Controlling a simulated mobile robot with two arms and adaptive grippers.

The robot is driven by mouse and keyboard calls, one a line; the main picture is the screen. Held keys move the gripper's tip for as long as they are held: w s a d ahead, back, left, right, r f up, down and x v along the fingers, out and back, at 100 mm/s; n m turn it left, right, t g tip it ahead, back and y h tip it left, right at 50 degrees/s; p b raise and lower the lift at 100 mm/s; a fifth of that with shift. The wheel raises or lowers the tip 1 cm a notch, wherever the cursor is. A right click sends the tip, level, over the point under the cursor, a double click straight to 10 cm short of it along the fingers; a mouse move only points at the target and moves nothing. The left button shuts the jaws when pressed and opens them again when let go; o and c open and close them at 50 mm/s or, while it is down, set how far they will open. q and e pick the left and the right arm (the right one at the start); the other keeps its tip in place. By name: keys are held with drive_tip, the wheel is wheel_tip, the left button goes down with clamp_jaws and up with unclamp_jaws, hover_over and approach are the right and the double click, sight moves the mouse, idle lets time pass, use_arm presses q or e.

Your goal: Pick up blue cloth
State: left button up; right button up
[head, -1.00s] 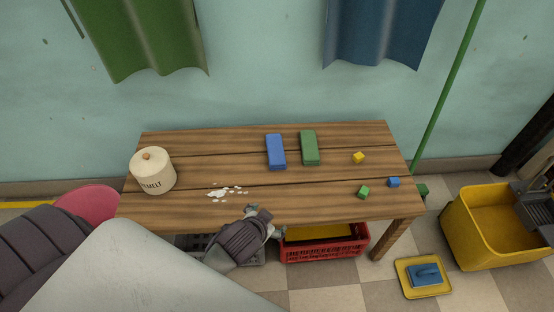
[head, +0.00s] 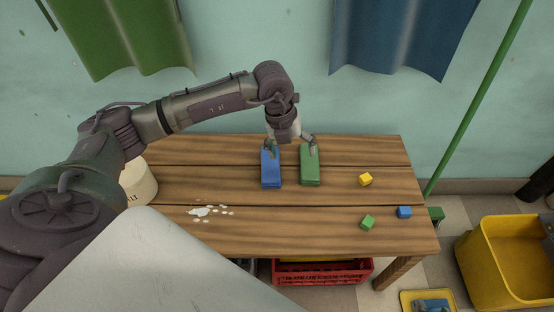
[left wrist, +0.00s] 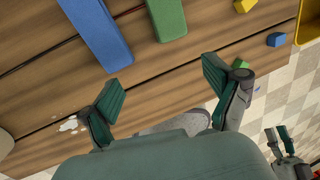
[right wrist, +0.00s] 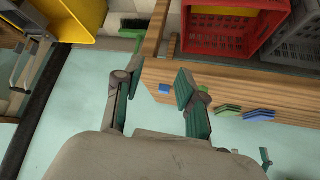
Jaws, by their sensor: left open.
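The blue cloth (head: 271,172), a folded oblong block, lies on the wooden table beside the similar green cloth (head: 310,168). Both also show in the left wrist view, the blue cloth (left wrist: 97,34) left of the green one (left wrist: 167,18). My left gripper (head: 290,145) is open above the far ends of the two cloths, its fingers spread, one towards each cloth. Whether a finger touches a cloth I cannot tell. In the left wrist view my left gripper (left wrist: 162,92) has nothing between its fingers. My right gripper (right wrist: 155,92) is open and empty; it is outside the head view.
A yellow cube (head: 365,179), a green cube (head: 367,222) and a blue cube (head: 404,212) lie on the table's right side. White flakes (head: 205,211) and a cream canister (head: 139,185) are at left. A red crate (head: 320,272) is below; a yellow bucket (head: 500,255) stands right.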

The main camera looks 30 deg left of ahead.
use_arm(q)
drive_tip(key=w+a+n+y, duration=0.1)
drive_tip(key=a+y, duration=0.2)
drive_tip(key=a, duration=0.4)
drive_tip(key=b, duration=0.2)
hover_over(271, 162)
drive_tip(key=f, duration=0.7)
drive_tip(key=shift+s+d, duration=0.15)
drive_tip(key=shift+s, duration=0.05)
drive_tip(key=shift+f, duration=0.3)
drive_tip(key=f+b, duration=0.1)
drive_tip(key=f, duration=0.1)
drive_tip(key=f+b, duration=0.1)
drive_tip(key=f, duration=0.1)
drive_tip(key=shift+w+a+f, duration=0.1)
drive_tip(key=shift+a+f, duration=0.1)
drive_tip(key=shift+f, duration=0.15)
use_arm(e)
drive_tip(key=w+a+r+t+y, duration=0.1)
drive_tip(key=w+a+r+t, duration=0.1)
drive_tip(key=w+r+t, duration=0.2)
drive_tip(key=w+a+r+t+y, duration=0.2)
drive_tip(key=w+r+t, duration=0.3)
drive_tip(key=r, duration=0.6)
drive_tip(key=shift+a+n+t, duration=0.2)
drive_tip(key=shift+n+t, duration=0.1)
drive_tip(key=shift+t, duration=0.6)
use_arm(q)
drive_tip(key=c, duration=1.1)
drive_tip(key=shift+c, duration=0.2)
